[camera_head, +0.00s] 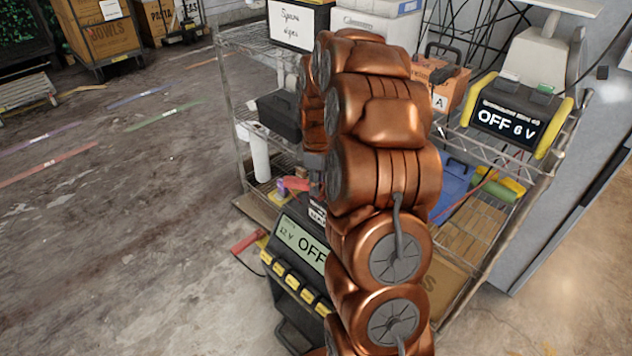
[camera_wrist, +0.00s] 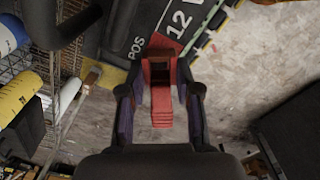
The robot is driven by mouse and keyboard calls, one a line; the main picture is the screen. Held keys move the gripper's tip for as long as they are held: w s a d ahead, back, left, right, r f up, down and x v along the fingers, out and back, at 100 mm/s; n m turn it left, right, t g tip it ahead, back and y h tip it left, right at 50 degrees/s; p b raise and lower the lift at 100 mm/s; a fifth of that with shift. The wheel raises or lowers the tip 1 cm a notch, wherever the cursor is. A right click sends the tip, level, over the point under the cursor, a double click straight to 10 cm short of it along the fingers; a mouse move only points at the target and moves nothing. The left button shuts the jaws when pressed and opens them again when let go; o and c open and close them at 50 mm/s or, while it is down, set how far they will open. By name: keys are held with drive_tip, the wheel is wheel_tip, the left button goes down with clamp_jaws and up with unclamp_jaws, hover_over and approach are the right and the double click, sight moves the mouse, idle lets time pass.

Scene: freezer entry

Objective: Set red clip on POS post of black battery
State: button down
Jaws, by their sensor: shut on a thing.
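My gripper (camera_wrist: 161,78) is shut on a red clip (camera_wrist: 161,104), held between its two dark fingers in the wrist view. The clip's far end lies across the edge of the black battery (camera_wrist: 122,32), just right of its POS lettering. I cannot tell whether they touch. A yellowish-brown patch (camera_wrist: 108,76) lies left of the clip; the post itself is not clear. In the head view my copper arm hides most of the gripper and battery. A bit of red clip (camera_head: 295,184) shows left of the arm.
A 12 V charger (camera_head: 300,245) reading OFF stands below the arm. Another red clip (camera_head: 248,241) with a dark cable lies beside it. A 6 V unit (camera_head: 510,120) reading OFF is on the wire rack's right side. The floor at left (camera_head: 110,260) is mostly open.

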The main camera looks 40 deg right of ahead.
drive_tip(key=shift+f, duration=0.55)
drive_tip(key=c, duration=0.7)
unclamp_jaws()
wheel_tip(320, 180, up, 12)
drive_tip(key=shift+r, duration=0.1)
idle(0.6)
